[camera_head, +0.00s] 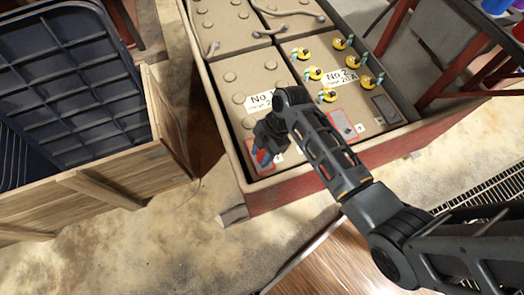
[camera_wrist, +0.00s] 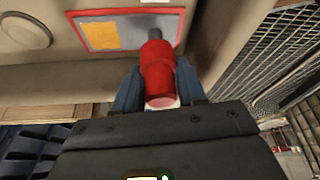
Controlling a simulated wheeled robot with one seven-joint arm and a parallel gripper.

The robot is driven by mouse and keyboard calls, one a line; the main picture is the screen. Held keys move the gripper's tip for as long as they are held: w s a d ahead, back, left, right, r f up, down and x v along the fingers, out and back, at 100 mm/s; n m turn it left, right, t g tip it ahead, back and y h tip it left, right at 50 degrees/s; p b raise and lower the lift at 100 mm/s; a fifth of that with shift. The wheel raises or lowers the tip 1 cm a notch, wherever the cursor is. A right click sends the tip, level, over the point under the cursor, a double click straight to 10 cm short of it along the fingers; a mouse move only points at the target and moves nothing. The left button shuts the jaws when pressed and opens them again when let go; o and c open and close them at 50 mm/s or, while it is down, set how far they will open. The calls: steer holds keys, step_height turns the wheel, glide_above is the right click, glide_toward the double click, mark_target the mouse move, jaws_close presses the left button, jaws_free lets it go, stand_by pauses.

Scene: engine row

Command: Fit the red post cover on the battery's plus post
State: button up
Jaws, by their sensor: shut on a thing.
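My gripper (camera_wrist: 160,95) is shut on the red post cover (camera_wrist: 158,70), a red tube with a wider, pale-ended near part. In the head view my gripper (camera_head: 264,150) is low over the front corner of the battery marked No 1 (camera_head: 240,80), partly hidden by my arm. A grey post (camera_wrist: 155,33) shows at the far end of the cover in the wrist view, beside a red-edged yellow and grey patch (camera_wrist: 110,34). The cover lines up with this post, but I cannot tell whether it is around it or just in front.
The battery marked No 2 (camera_head: 322,98), with several yellow caps, stands to the right in the same red-sided tray (camera_head: 290,191). A wooden crate (camera_head: 130,160) with a dark blue grid-backed bin (camera_head: 65,75) stands at left. A metal grille (camera_head: 490,190) lies at right.

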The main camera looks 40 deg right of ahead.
steer(key=shift+f+b, duration=0.7)
steer(key=shift+f, duration=0.7)
steer(key=o, duration=1.2)
steer(key=shift+c, duration=0.2)
steer(key=p+v, duration=0.1)
steer(key=v, duration=0.6)
steer(key=shift+d+r, duration=0.2)
steer(key=shift+r, duration=0.15)
